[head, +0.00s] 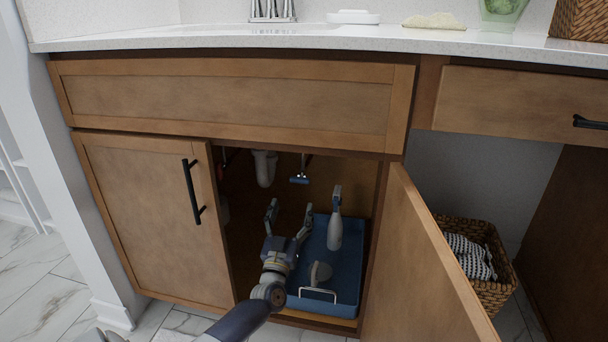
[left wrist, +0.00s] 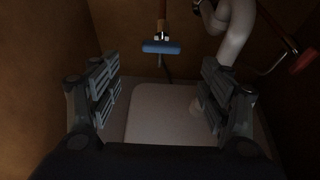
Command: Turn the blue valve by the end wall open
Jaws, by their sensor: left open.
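The blue valve (head: 299,179) hangs below a pipe inside the open cabinet, to the right of the white drain pipe (head: 265,168). In the left wrist view the blue valve handle (left wrist: 160,47) is a short horizontal bar, above and between my fingers and beyond them. My left gripper (head: 289,211) reaches into the cabinet, open and empty, lower than the valve and apart from it. Its two fingers also show wide apart in the left wrist view (left wrist: 160,85).
A blue tray (head: 345,272) on the cabinet floor holds a spray bottle (head: 335,232) beside my gripper. The open right door (head: 425,265) and closed left door (head: 150,215) flank the opening. A red valve handle (left wrist: 304,60) shows at right in the wrist view.

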